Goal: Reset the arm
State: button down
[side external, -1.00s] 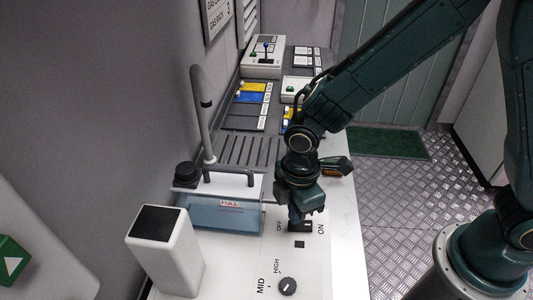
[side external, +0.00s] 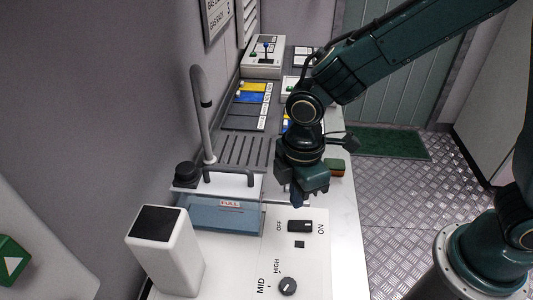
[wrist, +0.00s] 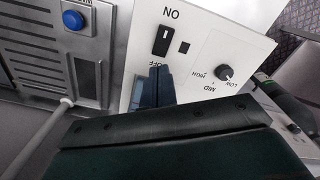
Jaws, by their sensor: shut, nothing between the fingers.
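My gripper (side external: 297,198) hangs above the white control panel (side external: 318,262), pointing down, with its fingers together and nothing between them. In the wrist view its dark blue fingertips (wrist: 152,85) lie just below the black rocker switch (wrist: 161,40) in the picture, beside the OFF label. In the side view the switch (side external: 300,226) sits between the OFF and ON labels, in front of the gripper and apart from it. A black knob (side external: 287,286) with MID and HIGH marks is nearer the camera.
A white box with a dark top (side external: 165,265) stands front left. Blue and yellow racks (side external: 250,93) lie behind. The floor at right (side external: 395,215) is clear.

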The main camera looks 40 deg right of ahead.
jog(key=shift+r, duration=0.15)
jog(key=s+d+r+m+t, duration=0.2)
jog(key=s+d+r+m, duration=0.4)
jog(key=d+r+m, duration=0.1)
jog(key=s+d+r+m+t, duration=0.3)
jog(key=s+d+r+m, duration=0.4)
jog(key=d, duration=0.5)
notch_tip(320, 180, up, 3)
jog(key=shift+d+f+m+t, duration=0.2)
jog(key=shift+d+m+t, duration=0.1)
jog(key=shift+m, duration=0.2)
